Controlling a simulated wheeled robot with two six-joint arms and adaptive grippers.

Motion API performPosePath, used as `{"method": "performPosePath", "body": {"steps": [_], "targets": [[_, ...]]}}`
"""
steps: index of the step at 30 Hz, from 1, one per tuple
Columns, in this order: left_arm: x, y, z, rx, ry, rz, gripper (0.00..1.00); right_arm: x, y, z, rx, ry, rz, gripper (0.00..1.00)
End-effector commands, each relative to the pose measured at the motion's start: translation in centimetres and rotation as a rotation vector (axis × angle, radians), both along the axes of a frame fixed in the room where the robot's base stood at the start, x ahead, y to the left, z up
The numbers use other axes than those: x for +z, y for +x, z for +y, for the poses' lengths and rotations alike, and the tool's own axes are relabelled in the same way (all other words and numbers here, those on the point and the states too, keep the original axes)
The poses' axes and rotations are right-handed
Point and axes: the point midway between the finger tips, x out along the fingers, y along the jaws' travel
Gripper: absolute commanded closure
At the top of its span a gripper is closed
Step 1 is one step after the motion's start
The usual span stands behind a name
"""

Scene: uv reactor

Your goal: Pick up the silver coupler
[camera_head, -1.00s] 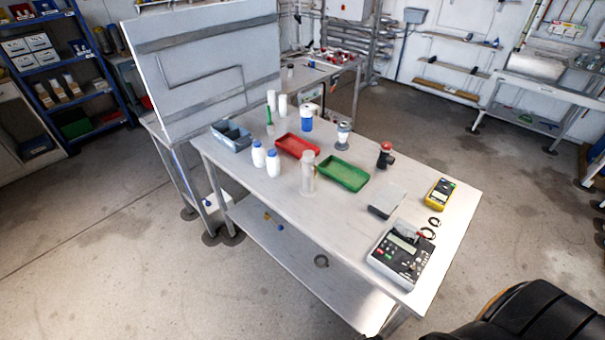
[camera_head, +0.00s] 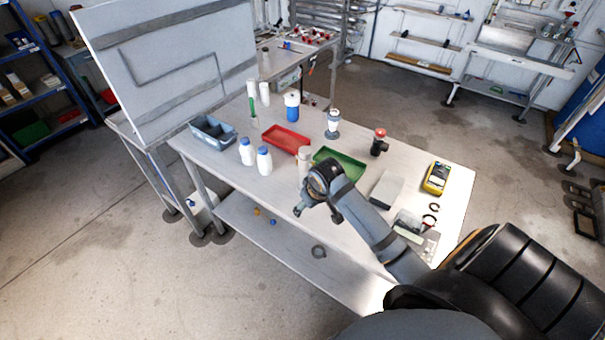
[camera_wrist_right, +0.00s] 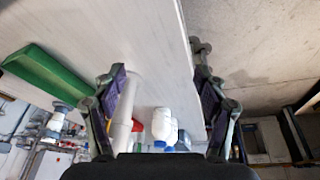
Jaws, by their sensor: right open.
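I cannot tell for sure which thing is the silver coupler. A small grey ring-shaped part (camera_head: 319,251) lies on the lower shelf of the bench in the head view, and may be it. My right gripper (camera_head: 318,212) is open and empty over the front edge of the bench top, above and apart from that ring. In the right wrist view its two fingers stand wide apart (camera_wrist_right: 160,85), with the bench top and its edge beyond. The translucent cylinder (camera_wrist_right: 122,115) shows beyond the left finger there. My left gripper is not in view.
On the bench stand two white bottles (camera_head: 255,157), a red tray (camera_head: 286,139), a green tray (camera_head: 340,165), a white-and-grey fitting (camera_head: 332,124), a black valve with a red top (camera_head: 379,142) and a yellow meter (camera_head: 436,179). The lower shelf (camera_head: 280,248) is mostly clear.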

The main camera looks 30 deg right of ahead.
Motion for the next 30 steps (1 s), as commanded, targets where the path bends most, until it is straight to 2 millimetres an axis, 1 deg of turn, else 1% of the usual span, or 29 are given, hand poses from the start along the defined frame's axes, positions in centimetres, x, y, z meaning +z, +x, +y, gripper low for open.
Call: {"method": "performPosePath", "body": {"steps": [1,2,3,6,9,11,13,16,24,27,30], "targets": [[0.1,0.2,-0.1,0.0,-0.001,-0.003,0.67,2.5,2.4,-1.5,-0.015,-0.002,-0.019,0.27],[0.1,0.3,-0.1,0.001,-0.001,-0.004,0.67,3.9,3.5,-2.2,-0.024,0.001,-0.024,0.27],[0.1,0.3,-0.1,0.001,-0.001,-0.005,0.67,5.9,4.9,-3.3,-0.04,0.007,-0.031,0.27],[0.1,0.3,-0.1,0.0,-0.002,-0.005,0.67,10.5,7.5,-5.7,-0.078,0.025,-0.045,0.27],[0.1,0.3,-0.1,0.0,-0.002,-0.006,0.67,13.5,8.6,-7.1,-0.102,0.041,-0.054,0.27],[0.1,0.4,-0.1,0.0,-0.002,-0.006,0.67,14.4,8.9,-7.5,-0.11,0.046,-0.055,0.27],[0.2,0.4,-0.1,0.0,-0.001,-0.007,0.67,14.8,9.0,-7.6,-0.113,0.051,-0.056,0.27],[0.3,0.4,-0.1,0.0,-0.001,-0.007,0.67,14.4,9.1,-7.6,-0.113,0.053,-0.054,0.27],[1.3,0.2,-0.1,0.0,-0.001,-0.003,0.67,10.5,10.7,-7.6,-0.112,0.053,-0.055,0.27],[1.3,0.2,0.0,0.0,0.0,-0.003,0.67,9.9,11.0,-7.6,-0.113,0.051,-0.057,0.27],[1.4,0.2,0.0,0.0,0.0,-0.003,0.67,9.7,11.0,-7.6,-0.112,0.05,-0.057,0.27]]}}
